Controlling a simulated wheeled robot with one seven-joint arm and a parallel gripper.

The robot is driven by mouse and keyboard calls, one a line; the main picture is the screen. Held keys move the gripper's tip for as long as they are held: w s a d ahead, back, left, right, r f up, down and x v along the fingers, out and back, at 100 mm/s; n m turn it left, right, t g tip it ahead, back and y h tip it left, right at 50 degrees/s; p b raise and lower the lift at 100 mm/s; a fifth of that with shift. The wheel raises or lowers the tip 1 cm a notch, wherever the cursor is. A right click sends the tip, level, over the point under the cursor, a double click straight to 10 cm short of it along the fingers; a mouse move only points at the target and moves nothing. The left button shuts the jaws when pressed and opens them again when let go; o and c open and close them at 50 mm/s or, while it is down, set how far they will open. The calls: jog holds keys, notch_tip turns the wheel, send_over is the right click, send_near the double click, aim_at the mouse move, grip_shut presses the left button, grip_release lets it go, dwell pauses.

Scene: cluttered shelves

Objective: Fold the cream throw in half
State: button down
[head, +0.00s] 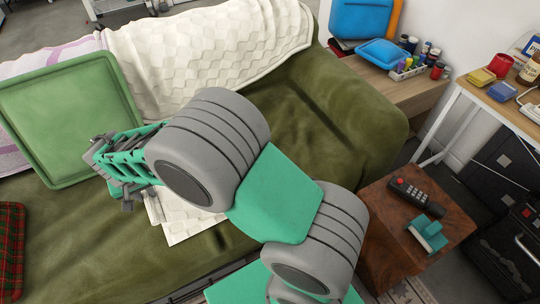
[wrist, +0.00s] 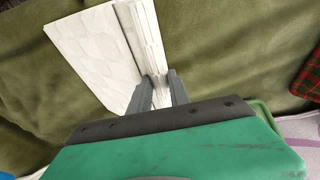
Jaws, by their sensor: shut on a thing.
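The cream throw (wrist: 95,45) shows in the wrist view as a pale, faintly patterned cloth on the green sofa seat. Its raised, layered edge (wrist: 143,35) runs between the fingers of my gripper (wrist: 160,85), which is shut on it. In the head view, part of the throw (head: 190,226) shows on the seat below my arm; my arm hides the rest. My fingertips are mostly hidden in the head view. A similar cream textured cover (head: 215,45) drapes over the sofa back.
A red plaid cloth (head: 10,240) lies front left. A wooden side table (head: 385,235) with a remote stands right. The right seat (head: 320,120) is clear.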

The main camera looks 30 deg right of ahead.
jog(key=a+f+b, duration=0.1)
jog(key=f+b, duration=0.1)
jog(key=f, duration=0.2)
jog(key=a+f+b, duration=0.2)
jog(key=f, duration=0.2)
jog(key=a+f+b, duration=0.2)
jog(key=f+b, duration=0.1)
jog(key=f, duration=0.1)
jog(key=shift+f, duration=0.25)
jog(key=c, duration=1.1)
grip_release()
jog(key=shift+r, duration=0.1)
jog(key=shift+c, duration=0.2)
jog(key=shift+r, duration=0.1)
jog(key=w+p+v, duration=0.1)
jog(key=p+v, duration=0.4)
jog(key=v, duration=0.1)
jog(key=shift+w+r, duration=0.25)
jog(key=shift+r, duration=0.25)
